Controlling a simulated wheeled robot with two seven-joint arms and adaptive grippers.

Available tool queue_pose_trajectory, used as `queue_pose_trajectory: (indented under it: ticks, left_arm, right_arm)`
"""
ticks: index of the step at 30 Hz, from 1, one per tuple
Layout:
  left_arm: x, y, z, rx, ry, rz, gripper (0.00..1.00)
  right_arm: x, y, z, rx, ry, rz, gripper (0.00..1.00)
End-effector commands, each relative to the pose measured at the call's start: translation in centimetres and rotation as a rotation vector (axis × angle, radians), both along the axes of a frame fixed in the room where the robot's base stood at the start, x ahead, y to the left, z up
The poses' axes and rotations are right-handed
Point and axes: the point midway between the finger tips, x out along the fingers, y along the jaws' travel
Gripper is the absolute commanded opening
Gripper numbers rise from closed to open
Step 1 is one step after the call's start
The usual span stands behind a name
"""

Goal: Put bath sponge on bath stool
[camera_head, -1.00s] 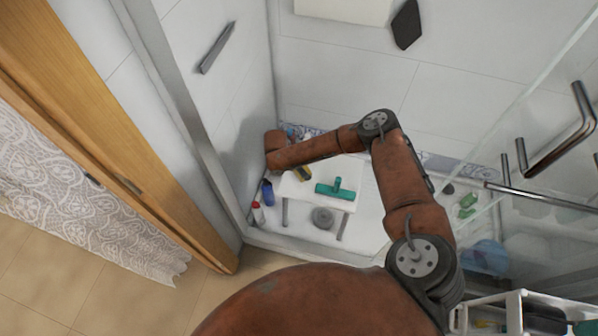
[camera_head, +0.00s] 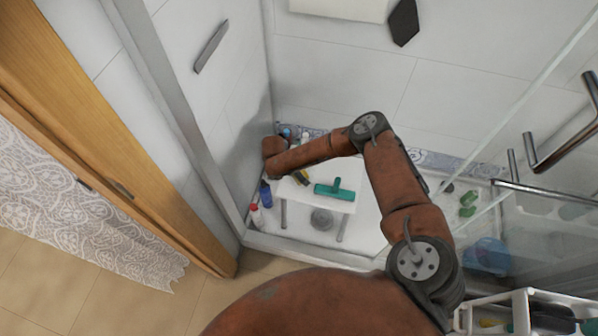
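The white bath stool (camera_head: 317,203) stands in the shower. A green T-shaped tool (camera_head: 334,189) lies on its top. A small yellow and dark item (camera_head: 301,178) shows at the stool's back left, beside my forearm; I cannot tell whether it is a sponge or whether it is held. A round grey thing (camera_head: 321,219) is on the shower floor under the stool; I cannot tell if it is the bath sponge. My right arm reaches over the back of the stool, its far end at the left wall. The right gripper's fingers cannot be made out. My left gripper is out of view.
A blue bottle (camera_head: 266,194) and a white bottle with a red cap (camera_head: 257,215) stand left of the stool by the wall. A glass panel with metal handles (camera_head: 562,140) is on the right. Green items (camera_head: 467,204) and a white cart (camera_head: 520,310) are also at the right.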

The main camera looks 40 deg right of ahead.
Motion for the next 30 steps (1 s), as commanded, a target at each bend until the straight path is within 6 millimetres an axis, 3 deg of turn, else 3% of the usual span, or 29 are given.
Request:
queue_pose_trajectory:
  ticks: [11, 24, 30]
  left_arm:
    - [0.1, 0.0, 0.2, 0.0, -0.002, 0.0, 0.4]
    - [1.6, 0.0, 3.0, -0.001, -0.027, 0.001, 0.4]
    - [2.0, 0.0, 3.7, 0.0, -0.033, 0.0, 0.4]
  right_arm:
    - [0.0, 0.1, 0.5, 0.0, -0.001, -0.001, 0.78]
    - [0.3, 3.2, 8.2, 0.001, -0.003, 0.0, 0.78]
    - [0.4, 4.3, 10.6, 0.001, -0.001, -0.001, 0.78]
